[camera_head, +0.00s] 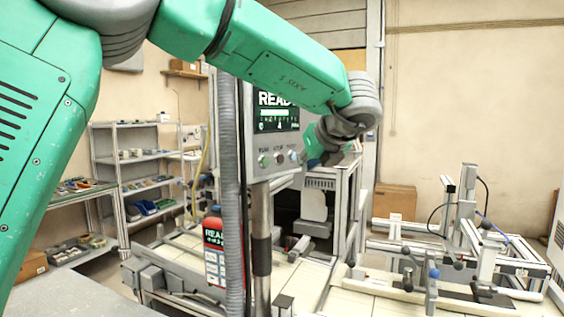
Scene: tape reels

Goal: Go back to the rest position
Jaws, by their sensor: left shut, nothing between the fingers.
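My left arm comes in from the left, large and green, and reaches across the upper middle of the head view. Its wrist bends down behind the forearm, in front of the machine frame. My left gripper (314,163) is small there and partly hidden by the control panel and the wrist; it is shut and holds nothing. My right gripper is not in view. No tape reel can be made out.
A control panel (272,148) on a grey post stands close to my left arm. Behind it is a metal machine frame (343,205). A bench fixture (470,245) stands at the right, shelves (150,165) at the left wall, and a cardboard box (394,202) at the back.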

